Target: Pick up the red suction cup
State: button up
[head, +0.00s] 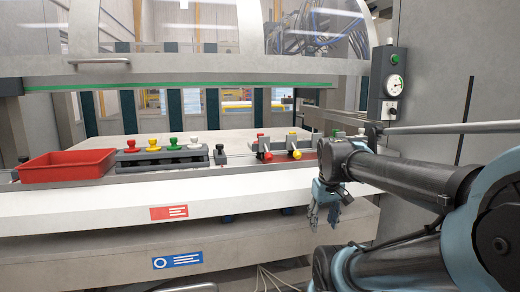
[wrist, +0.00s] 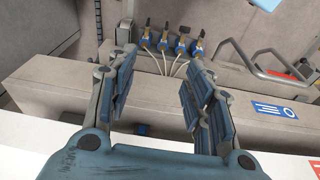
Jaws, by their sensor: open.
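The red suction cup (head: 131,146) stands upright at the left end of a dark rack (head: 165,162) on the machine's ledge, beside a yellow, a green and a white one. My gripper (head: 325,215) hangs in front of the machine's front edge, well to the right of the red cup and lower than it. In the wrist view my gripper (wrist: 160,72) is open, with nothing between its fingers. The red cup does not show in the wrist view.
A red tray (head: 65,166) sits left of the rack. Fittings with red and yellow parts (head: 277,148) stand on the ledge to the right. The raised clear guard (head: 220,30) is above. The wrist view shows blue-and-yellow connectors (wrist: 172,42) with cables beyond a beam.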

jog(key=w+a+r+n+g, duration=0.1)
jog(key=w+a+r+n, duration=0.35)
jog(key=w+r, duration=0.55)
jog(key=w+a+r+n, duration=0.3)
jog(key=w+r+n, duration=0.2)
jog(key=r, duration=0.8)
notch_tip(320, 180, up, 17)
jog(key=n+g, duration=0.1)
jog(key=n, duration=0.8)
send_over(260, 134)
jog(key=f, duration=1.2)
jog(key=shift+w+d+f, duration=0.2)
jog(key=shift+w+d, duration=0.05)
jog(key=shift+w, duration=0.15)
jog(key=shift+w+a+f, duration=0.1)
jog(key=shift+f, duration=1.25)
jog(key=shift+w+a+f, duration=0.1)
jog(key=shift+f, duration=1.2)
grip_shut()
